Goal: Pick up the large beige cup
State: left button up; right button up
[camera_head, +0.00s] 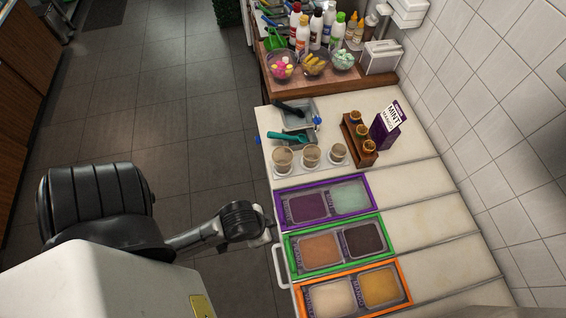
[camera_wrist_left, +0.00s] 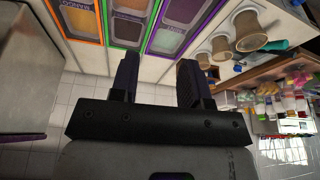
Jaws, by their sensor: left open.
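Three beige cups stand in a row on pale holders on the counter. The large beige cup (camera_head: 283,158) is the leftmost, nearest the counter edge. The medium cup (camera_head: 312,153) and small cup (camera_head: 338,153) stand to its right. In the left wrist view the large cup (camera_wrist_left: 249,32) is at the upper right, with the others beyond it. My left gripper (camera_head: 266,238) is at the counter's left edge beside the green-framed bin, apart from the cups and below them in the picture. In the left wrist view its two fingers (camera_wrist_left: 157,78) are apart with nothing between them. My right gripper is out of view.
Purple (camera_head: 280,207), green (camera_head: 288,250) and orange (camera_head: 300,296) framed topping bins line the counter. A grey tub (camera_head: 297,115) with scoops stands behind the cups. A wooden jar rack (camera_head: 365,150) and a mint box (camera_head: 388,125) stand to the right. A white handle (camera_head: 279,267) juts from the counter edge.

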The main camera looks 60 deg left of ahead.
pick_arm(q)
jog(key=shift+a, duration=0.4)
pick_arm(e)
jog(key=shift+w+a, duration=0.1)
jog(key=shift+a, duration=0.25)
pick_arm(q)
jog(key=shift+w+d, duration=0.1)
jog(key=shift+w, duration=0.05)
